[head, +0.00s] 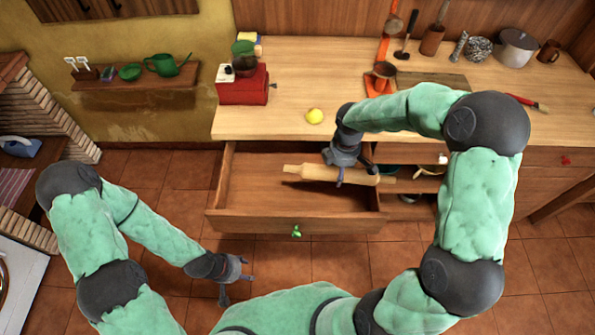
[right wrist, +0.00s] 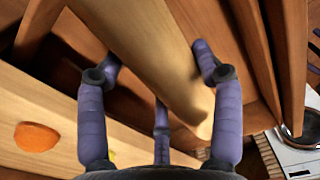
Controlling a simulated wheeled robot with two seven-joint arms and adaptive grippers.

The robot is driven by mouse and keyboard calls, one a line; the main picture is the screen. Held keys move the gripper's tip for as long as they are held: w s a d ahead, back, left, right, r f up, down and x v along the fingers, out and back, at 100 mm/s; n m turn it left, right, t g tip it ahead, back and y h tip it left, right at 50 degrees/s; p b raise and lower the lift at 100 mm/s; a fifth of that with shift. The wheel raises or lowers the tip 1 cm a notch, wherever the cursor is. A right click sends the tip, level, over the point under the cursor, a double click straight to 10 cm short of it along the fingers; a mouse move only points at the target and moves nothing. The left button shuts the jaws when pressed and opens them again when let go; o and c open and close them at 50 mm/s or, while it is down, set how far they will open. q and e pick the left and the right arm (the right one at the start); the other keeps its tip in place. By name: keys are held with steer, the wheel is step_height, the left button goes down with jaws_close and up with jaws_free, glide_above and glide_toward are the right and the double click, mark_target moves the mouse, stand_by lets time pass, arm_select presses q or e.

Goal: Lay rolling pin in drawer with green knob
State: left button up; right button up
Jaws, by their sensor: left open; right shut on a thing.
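The wooden rolling pin (head: 310,172) is in my right gripper (head: 341,176), level over the drawer, and its right end overlaps the drawer's right wall in the head view. In the right wrist view the pin (right wrist: 150,45) lies between the purple fingers (right wrist: 160,100). The wooden drawer (head: 250,213) is pulled open below the counter. Its green knob (head: 296,231) is on the front. A shadow lies under the pin; the exact gap to the drawer floor is unclear. My left gripper (head: 238,286) is open and empty, low over the floor left of the knob.
The counter (head: 290,90) holds a red grinder (head: 243,88), a yellow lemon (head: 314,116), a cutting board (head: 440,80) and pots at the back right. Open shelves (head: 415,184) with dishes stand right of the drawer. Tiled floor lies in front.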

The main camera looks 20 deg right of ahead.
steer(key=shift+d+f+n, duration=0.3)
steer(key=shift+f+n, duration=0.1)
steer(key=shift+n, duration=0.2)
steer(key=shift+a+f+b, duration=0.2)
steer(key=shift+b, duration=0.1)
steer(key=w+a+f+b, duration=0.3)
steer(key=w+a+f, duration=0.1)
steer(key=a, duration=0.3)
steer(key=b, duration=0.2)
glide_above(297, 189)
steer(key=f, duration=0.4)
steer(key=shift+s+d+f, duration=0.15)
steer(key=shift+d+f, duration=0.25)
steer(key=shift+a+f, duration=0.2)
steer(key=shift+f, duration=0.05)
steer(key=shift+a+f+b, duration=0.15)
steer(key=shift+f+b, duration=0.95)
steer(key=shift+f, duration=0.55)
steer(key=shift+f, duration=0.15)
steer(key=o, duration=1.5)
